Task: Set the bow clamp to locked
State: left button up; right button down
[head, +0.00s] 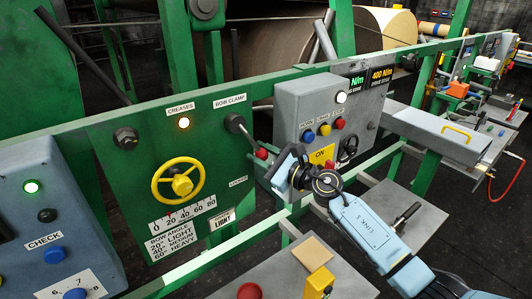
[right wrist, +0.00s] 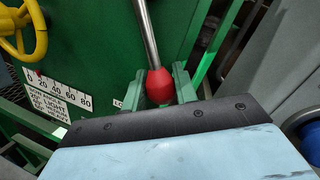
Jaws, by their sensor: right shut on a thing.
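The bow clamp lever (head: 247,138) is a grey rod on a dark pivot under the BOW CLAMP label (head: 229,100) on the green panel. It slants down and right to a red ball knob (head: 262,153). In the right wrist view the rod (right wrist: 148,35) runs down to the red knob (right wrist: 160,86). My right gripper (head: 268,160) is shut on this knob, with a green finger on each side of it. A small label (head: 238,182) lies below the lever on the panel, too small to read surely. My left gripper is not in view.
A yellow handwheel (head: 179,183) and angle scale stand left of the lever. A grey control box (head: 325,108) with coloured buttons stands close behind and right of my gripper. A green rail (head: 210,262) crosses below, with a grey shelf (head: 290,270) in front.

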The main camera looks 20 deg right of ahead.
jog(key=a+m, duration=0.1)
jog(key=a+f+m+b, duration=0.1)
jog(key=shift+s+a+f+m+t, duration=0.1)
jog(key=shift+s+m+t, duration=0.2)
jog(key=shift+s+m, duration=0.1)
jog(key=shift+s+a+f+m+t, duration=0.1)
jog(key=shift+s+a+m+t, duration=0.2)
jog(key=shift+a+m, duration=0.55)
jog(key=shift+s+a+m+t, duration=0.2)
jog(key=shift+a+m+t, duration=0.3)
jog(key=shift+m, duration=0.65)
jog(key=shift+a, duration=0.1)
jog(key=c, duration=1.1)
grip_release()
jog(key=shift+s+d+f, duration=0.15)
jog(key=shift+s+d, duration=0.15)
jog(key=shift+s, duration=0.2)
jog(key=shift+r+b+v, duration=0.15)
jog(key=shift+b+v, duration=0.55)
jog(key=shift+v, duration=2.4)
jog(key=shift+r+b+v, duration=0.1)
jog(key=shift+b+v, duration=0.55)
jog(key=shift+v, duration=2.4)
